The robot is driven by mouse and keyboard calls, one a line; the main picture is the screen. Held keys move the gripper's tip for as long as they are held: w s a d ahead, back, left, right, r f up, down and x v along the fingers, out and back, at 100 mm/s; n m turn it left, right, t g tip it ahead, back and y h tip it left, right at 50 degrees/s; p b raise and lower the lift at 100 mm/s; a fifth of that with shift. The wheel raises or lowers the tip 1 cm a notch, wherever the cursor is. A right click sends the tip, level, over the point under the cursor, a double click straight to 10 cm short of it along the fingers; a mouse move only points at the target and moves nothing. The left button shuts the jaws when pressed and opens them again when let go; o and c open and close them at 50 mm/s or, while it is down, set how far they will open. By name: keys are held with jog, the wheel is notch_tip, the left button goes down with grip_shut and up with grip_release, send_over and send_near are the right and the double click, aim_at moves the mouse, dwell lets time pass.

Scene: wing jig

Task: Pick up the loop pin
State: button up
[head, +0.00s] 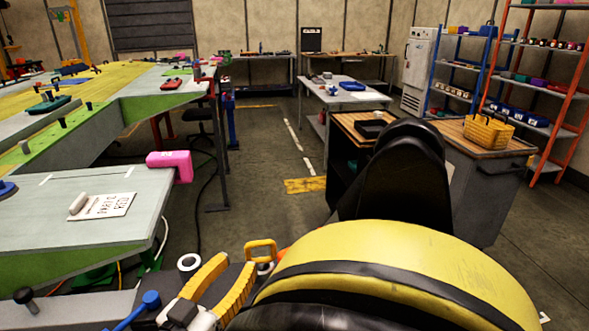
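A small orange-yellow loop (261,250) stands up near the bottom centre of the head view, just left of the big yellow part of my arm. It may be the loop pin's handle; its lower part is hidden, so I cannot be sure. A blue-ended rod (150,299) and a black knob (22,295) are further left.
A grey-topped bench (100,225) at left holds a paper sheet (103,206) and a pink object (170,166). A green-edged jig (165,110) stands behind. Wood-topped cabinets (500,140), one with a yellow basket (488,130), stand at right. Open floor (255,180) lies between.

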aim_at(247, 255)
jog(key=x, duration=0.1)
jog(key=b+x, duration=0.1)
jog(key=x, duration=0.2)
jog(key=shift+d+f, duration=0.2)
jog(key=shift+f, duration=0.05)
jog(key=shift+w+r, duration=0.1)
jog(key=shift+w, duration=0.15)
grip_shut()
